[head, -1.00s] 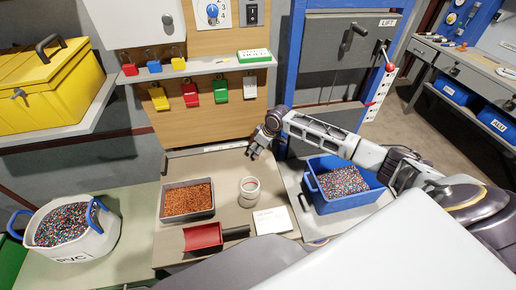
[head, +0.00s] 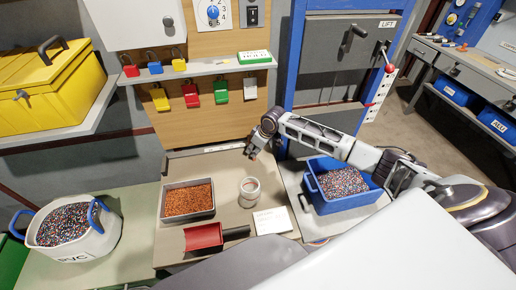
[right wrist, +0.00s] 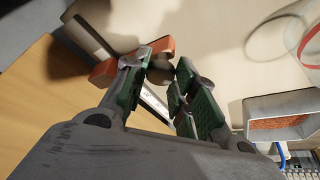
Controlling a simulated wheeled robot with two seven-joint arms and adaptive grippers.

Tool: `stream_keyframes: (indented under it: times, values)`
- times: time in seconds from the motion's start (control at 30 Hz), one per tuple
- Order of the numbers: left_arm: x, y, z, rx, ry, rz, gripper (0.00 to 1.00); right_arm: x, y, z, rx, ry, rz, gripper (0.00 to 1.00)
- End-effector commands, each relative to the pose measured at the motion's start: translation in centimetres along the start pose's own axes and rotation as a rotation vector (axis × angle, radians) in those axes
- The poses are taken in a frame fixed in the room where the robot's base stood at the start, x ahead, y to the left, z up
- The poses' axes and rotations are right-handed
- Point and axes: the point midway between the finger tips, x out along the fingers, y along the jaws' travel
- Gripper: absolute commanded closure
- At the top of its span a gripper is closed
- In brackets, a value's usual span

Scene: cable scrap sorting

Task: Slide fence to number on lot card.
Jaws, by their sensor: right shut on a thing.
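My right gripper (head: 252,156) reaches down at the back of the beige work surface, near the board behind it. In the right wrist view my right gripper (right wrist: 160,76) has its green-padded fingers around a small grey-brown knob (right wrist: 160,74), next to an orange-red block (right wrist: 103,74) that I take for the fence. A pale marked strip (right wrist: 155,102) shows partly between the fingers. Any numbers on it are too small to read. The white lot card (head: 272,221) lies at the front right of the work surface; its print is not legible. My left gripper is out of view.
A grey tray of copper-coloured granules (head: 188,215), a white round cup (head: 250,204) and a red scoop (head: 203,236) stand on the work surface. A blue bin (head: 317,203) is to the right, a white PVC tub (head: 92,250) to the left. Coloured padlocks hang behind.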

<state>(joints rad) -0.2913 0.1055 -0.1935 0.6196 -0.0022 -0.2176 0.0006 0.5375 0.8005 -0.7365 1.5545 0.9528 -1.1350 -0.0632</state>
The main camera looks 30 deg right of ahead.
Motion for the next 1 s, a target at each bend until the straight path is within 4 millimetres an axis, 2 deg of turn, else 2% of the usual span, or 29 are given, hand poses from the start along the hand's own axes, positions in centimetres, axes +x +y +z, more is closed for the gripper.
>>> stream_keyframes:
  times: [0.3,0.67,0.7,0.87,1.0]
  values:
    - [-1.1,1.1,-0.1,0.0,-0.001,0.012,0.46,0.8,-2.3,-2.0,0.0,0.001,-0.004,1.0]
    - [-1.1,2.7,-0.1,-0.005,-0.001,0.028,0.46,0.9,-2.5,-2.2,0.0,0.001,-0.002,1.0]
    - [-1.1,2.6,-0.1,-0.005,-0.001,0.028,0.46,0.9,-2.5,-2.2,0.0,0.001,-0.002,0.72]
    - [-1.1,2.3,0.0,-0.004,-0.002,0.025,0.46,0.9,-2.5,-2.2,0.0,0.001,-0.002,0.51]
    - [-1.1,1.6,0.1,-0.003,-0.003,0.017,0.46,0.9,-2.5,-2.2,0.0,0.001,-0.002,0.51]
